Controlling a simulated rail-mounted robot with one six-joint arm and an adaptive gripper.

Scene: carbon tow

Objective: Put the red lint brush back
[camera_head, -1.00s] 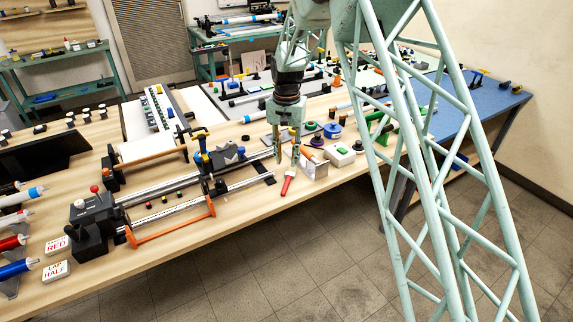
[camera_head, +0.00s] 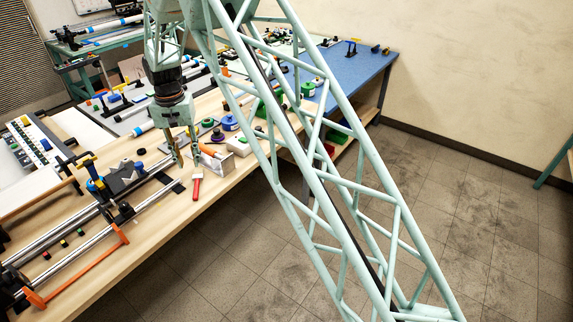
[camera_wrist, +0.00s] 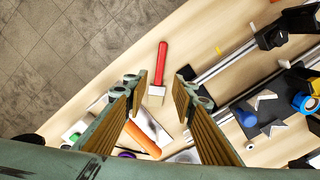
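The red lint brush (camera_head: 196,187) lies flat on the wooden bench near its front edge. In the wrist view its red handle (camera_wrist: 161,58) points away from my fingers, and its pale head lies in the gap between the fingertips as seen from above. My gripper (camera_head: 187,161) points down above the bench, just behind the brush in the head view. I cannot tell the exact height of the fingertips above the brush.
Metal rails (camera_head: 140,192) with a black carriage lie to the left. A green and white block (camera_head: 239,146) sits farther right. Open floor lies beyond the front edge.

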